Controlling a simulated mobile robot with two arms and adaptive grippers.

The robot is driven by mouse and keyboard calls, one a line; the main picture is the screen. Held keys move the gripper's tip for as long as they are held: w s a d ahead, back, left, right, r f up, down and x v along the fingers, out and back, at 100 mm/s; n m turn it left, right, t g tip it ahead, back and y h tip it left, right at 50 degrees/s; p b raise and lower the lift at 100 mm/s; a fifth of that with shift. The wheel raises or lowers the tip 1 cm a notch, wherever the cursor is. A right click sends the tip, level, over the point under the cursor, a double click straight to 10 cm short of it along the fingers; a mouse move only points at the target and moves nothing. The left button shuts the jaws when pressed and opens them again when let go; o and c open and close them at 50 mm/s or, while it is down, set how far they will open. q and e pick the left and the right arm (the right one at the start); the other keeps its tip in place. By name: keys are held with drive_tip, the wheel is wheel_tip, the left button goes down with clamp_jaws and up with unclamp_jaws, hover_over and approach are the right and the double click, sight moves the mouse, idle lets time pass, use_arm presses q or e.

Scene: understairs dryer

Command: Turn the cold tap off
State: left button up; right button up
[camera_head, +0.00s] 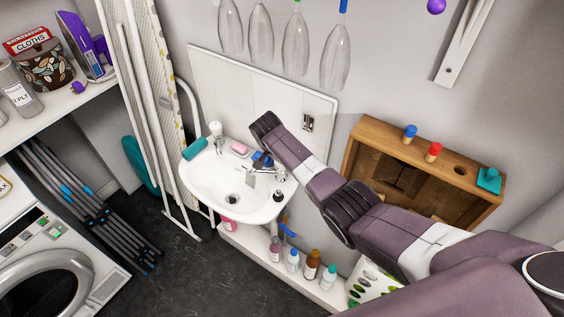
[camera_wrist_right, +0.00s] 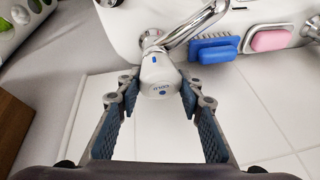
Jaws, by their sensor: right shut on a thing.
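The cold tap (camera_wrist_right: 160,78) is a white knob with a blue dot and lettering on its end, on a chrome body, in the right wrist view. My right gripper (camera_wrist_right: 159,96) is shut on it, with one blue-padded finger on each side. The chrome spout (camera_head: 266,172) shows at the basin's right. I cannot tell whether water runs. My left gripper is out of view.
A blue brush (camera_wrist_right: 214,50) and a pink soap (camera_wrist_right: 270,40) lie on the basin rim close to the tap. A wooden cabinet (camera_head: 392,137) hangs right of the basin. Several bottles stand on a low white shelf (camera_head: 263,266) below.

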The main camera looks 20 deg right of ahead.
drive_tip(key=shift+m+b, duration=0.5)
drive_tip(key=shift+m, duration=0.2)
drive_tip(key=shift+g+h, duration=0.3)
drive_tip(key=o, duration=0.9)
drive_tip(key=v, duration=1.2)
drive_tip(key=shift+d, duration=0.1)
